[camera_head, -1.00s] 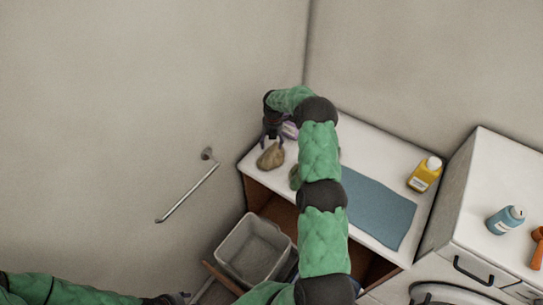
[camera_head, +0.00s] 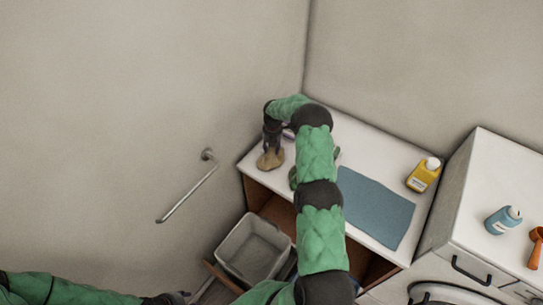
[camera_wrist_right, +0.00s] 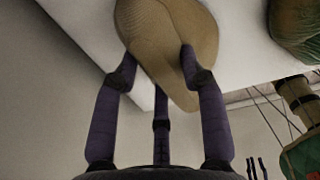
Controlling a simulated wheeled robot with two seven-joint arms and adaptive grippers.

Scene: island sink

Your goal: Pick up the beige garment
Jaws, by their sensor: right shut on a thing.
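The beige garment (camera_head: 270,159) is a small crumpled heap at the left end of the white counter (camera_head: 385,160). My right gripper (camera_head: 271,147) reaches down onto it from above. In the right wrist view, the dark fingers of the gripper (camera_wrist_right: 157,70) are closed around the beige garment (camera_wrist_right: 170,35), which is pinched between them. I cannot tell whether the garment is lifted clear of the counter. My left gripper (camera_head: 178,298) is at the bottom left edge, small and partly cut off; its opening cannot be made out.
A green garment (camera_head: 295,177) lies beside the beige one, partly behind my right arm; it also shows in the wrist view (camera_wrist_right: 296,30). A blue mat (camera_head: 375,208) and yellow bottle (camera_head: 424,174) are to the right. A grey bin (camera_head: 254,250) stands below; a wall rail (camera_head: 188,192) is left.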

